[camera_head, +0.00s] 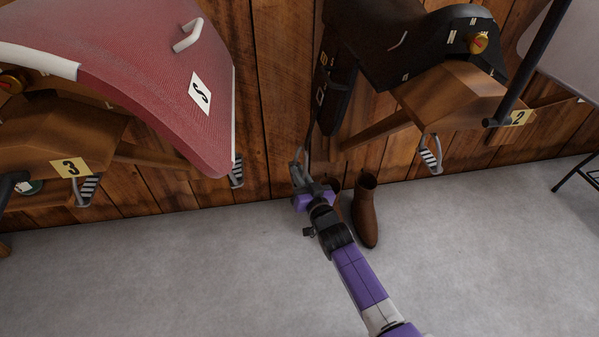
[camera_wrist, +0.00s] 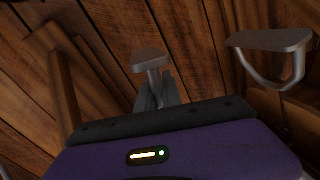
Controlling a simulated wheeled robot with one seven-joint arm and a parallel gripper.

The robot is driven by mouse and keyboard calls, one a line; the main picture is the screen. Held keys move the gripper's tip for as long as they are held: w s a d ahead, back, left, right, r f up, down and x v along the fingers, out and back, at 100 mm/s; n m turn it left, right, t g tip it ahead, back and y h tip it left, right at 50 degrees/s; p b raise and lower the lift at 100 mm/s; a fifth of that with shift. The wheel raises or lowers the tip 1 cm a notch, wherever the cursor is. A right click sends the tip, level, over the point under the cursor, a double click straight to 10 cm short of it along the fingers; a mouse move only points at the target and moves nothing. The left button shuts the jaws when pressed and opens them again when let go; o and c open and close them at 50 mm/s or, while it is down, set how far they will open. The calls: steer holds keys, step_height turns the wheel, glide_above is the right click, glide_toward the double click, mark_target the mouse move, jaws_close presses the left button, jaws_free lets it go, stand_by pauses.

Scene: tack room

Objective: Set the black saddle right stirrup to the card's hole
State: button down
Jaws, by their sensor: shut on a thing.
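The black saddle (camera_head: 385,45) sits on a wooden wall rack at the upper middle. Its near-left stirrup (camera_head: 298,160) hangs low on a dark leather (camera_head: 312,125). My gripper (camera_head: 307,183) is shut on this stirrup at its lower end, in front of the wall. In the wrist view the grey stirrup (camera_wrist: 150,58) stands at my gripper fingers (camera_wrist: 160,92), partly hidden behind the gripper body. The saddle's other stirrup (camera_head: 430,156) hangs free at the right, and a free stirrup (camera_wrist: 272,42) also shows in the wrist view. The leather's holes are too small to read.
A pair of brown boots (camera_head: 366,212) stands on the floor just right of my gripper. A saddle under a red cover (camera_head: 150,75) hangs at the left on the rack with yellow plate 3 (camera_head: 70,167). Yellow plate 2 (camera_head: 519,118) marks the black saddle's rack. The grey floor in front is open.

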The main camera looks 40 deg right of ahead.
steer(key=c, duration=1.5)
jaws_free()
steer(key=shift+r, duration=0.1)
steer(key=p+v, duration=0.2)
steer(key=v, duration=0.5)
steer(key=shift+s, duration=0.4)
steer(key=shift+a, duration=0.15)
